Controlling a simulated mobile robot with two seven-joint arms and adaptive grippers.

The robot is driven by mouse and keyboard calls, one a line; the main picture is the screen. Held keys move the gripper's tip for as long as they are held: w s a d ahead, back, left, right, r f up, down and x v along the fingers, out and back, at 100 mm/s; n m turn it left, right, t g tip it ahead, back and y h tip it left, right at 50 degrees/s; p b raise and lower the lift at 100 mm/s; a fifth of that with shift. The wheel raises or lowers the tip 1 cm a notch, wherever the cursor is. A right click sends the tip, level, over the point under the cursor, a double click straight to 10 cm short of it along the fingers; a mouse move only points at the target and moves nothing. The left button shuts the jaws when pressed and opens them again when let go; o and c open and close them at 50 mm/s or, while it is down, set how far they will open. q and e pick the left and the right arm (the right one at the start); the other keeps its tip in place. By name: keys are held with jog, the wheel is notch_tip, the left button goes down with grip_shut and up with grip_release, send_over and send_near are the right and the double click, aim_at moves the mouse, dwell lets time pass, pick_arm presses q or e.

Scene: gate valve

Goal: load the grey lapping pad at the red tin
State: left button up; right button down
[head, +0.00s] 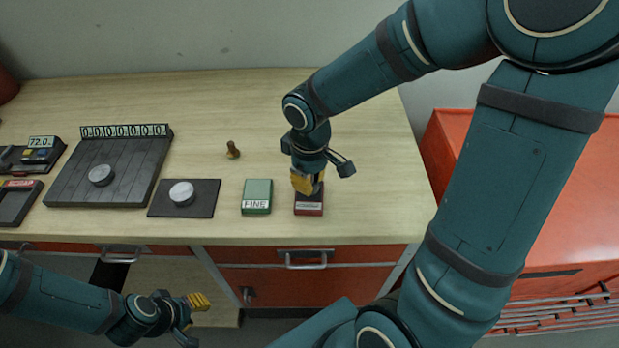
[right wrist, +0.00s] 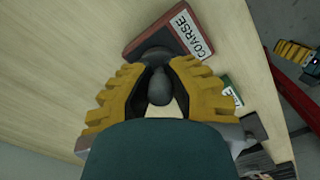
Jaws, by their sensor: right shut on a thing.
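The red tin (head: 309,207), labelled COARSE, is on the bench near its front edge; it also shows at the top of the right wrist view (right wrist: 165,30). My right gripper (head: 307,182) is over the tin, pointing down, and covers part of it. Its yellow fingers (right wrist: 158,98) are shut on the grey knob of the lapping pad (right wrist: 160,88). The pad's dark round body is at the tin's face; I cannot tell whether it touches. My left gripper (head: 197,302) is below the bench's front edge, away from the tin; its finger gap is unclear.
A green tin (head: 257,194) labelled FINE stands just left of the red tin. Further left are a dark mat (head: 208,197) with a light disc (head: 182,193) and a dark plate (head: 135,165) with a grey disc (head: 101,175). A small brown peg (head: 233,150) stands behind.

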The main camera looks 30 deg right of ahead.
jog(key=shift+f+b, duration=0.35)
jog(key=shift+f, duration=0.15)
dwell(1.2)
jog(key=shift+r, duration=0.15)
jog(key=shift+r+p, duration=2.9)
jog(key=shift+r, duration=0.55)
